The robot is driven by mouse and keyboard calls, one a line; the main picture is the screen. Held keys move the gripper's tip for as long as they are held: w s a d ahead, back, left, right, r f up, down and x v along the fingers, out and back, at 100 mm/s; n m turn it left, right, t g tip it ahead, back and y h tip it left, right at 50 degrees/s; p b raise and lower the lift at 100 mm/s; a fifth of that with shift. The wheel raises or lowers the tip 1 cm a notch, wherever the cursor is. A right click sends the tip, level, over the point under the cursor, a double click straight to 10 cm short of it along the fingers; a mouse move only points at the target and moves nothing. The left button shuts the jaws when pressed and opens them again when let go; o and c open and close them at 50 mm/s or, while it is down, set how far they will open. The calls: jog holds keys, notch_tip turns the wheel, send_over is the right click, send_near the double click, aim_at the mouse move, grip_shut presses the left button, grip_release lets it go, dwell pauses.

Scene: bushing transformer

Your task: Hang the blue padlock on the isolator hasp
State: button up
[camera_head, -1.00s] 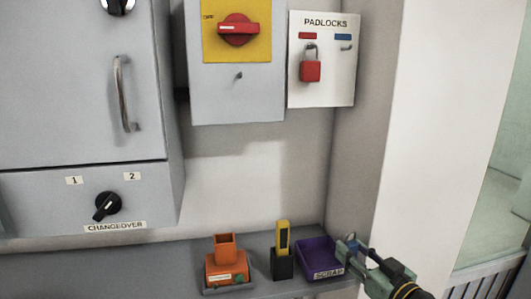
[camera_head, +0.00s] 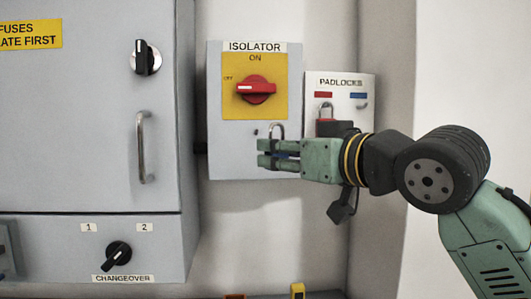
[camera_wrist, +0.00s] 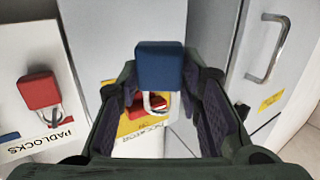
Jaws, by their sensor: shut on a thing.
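My gripper (camera_head: 264,154) is shut on the blue padlock (camera_wrist: 160,66) in front of the lower part of the isolator box (camera_head: 225,150). In the head view the padlock's shackle (camera_head: 277,130) sticks up above the fingers, and its body is mostly hidden between them. The small dark hasp (camera_head: 256,132) is on the box face below the red switch (camera_head: 256,89), just left of the shackle in the picture. The shackle looks apart from the hasp; depth is hard to judge. In the wrist view the shackle (camera_wrist: 154,101) overlaps the red switch, and the hasp cannot be made out.
A padlock board (camera_head: 350,90) is right of the isolator, with a red padlock (camera_wrist: 40,90) hanging on it, close behind my arm. A grey cabinet with a handle (camera_head: 141,147) stands at the left. Wall space below the isolator is clear.

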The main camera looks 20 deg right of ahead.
jog(key=shift+h, duration=0.3)
jog(key=shift+d+r+p+x, duration=0.1)
jog(key=shift+d+p+x, duration=0.15)
jog(key=shift+x, duration=1.2)
jog(key=shift+d+r+p+x, duration=0.1)
jog(key=shift+d+p+x, duration=0.15)
jog(key=shift+x, duration=1.25)
jog(key=shift+d+r+p+x, duration=0.1)
jog(key=shift+d+p+x, duration=0.15)
jog(key=shift+x, duration=1.2)
jog(key=shift+w+d+f, duration=0.15)
jog(key=shift+w+f, duration=0.25)
jog(key=shift+w, duration=0.3)
jog(key=shift+f, duration=0.1)
jog(key=o, duration=1.3)
jog(key=shift+w, duration=0.15)
jog(key=shift+c, duration=0.2)
jog(key=f+v, duration=0.1)
jog(key=v, duration=1.1)
jog(key=shift+r, duration=0.35)
